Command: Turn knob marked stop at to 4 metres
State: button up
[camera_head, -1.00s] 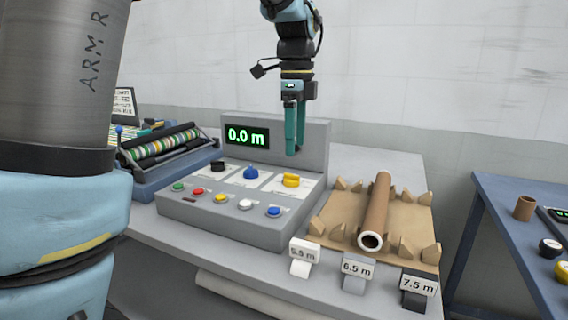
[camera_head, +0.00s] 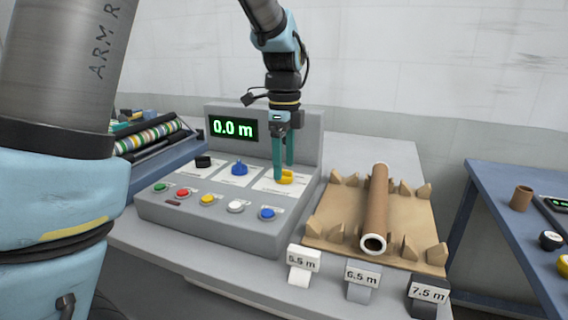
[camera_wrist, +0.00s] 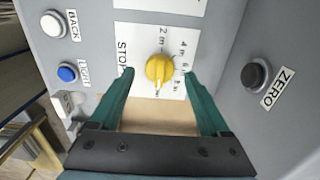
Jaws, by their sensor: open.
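The yellow stop-at knob (camera_head: 285,177) is on the right of the control panel's upper row. In the wrist view the yellow knob (camera_wrist: 159,68) sits on a white label reading "STOP", with a dial scale where "2 m" and "4 m" can be read. My gripper (camera_head: 284,178) points down at the knob from above. In the wrist view my gripper (camera_wrist: 158,72) is open, its teal fingers on either side of the knob and apart from it. The display (camera_head: 233,127) reads 0.0 m.
A blue knob (camera_head: 239,168) and a black knob (camera_head: 203,161) stand left of the yellow one. Several coloured buttons line the panel's front. A black ZERO button (camera_wrist: 255,75) is beside the dial. A brown tube (camera_head: 376,205) lies on a cardboard holder at right.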

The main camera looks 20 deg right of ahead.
jog(key=shift+f, duration=0.6)
grip_shut()
dwell(0.3)
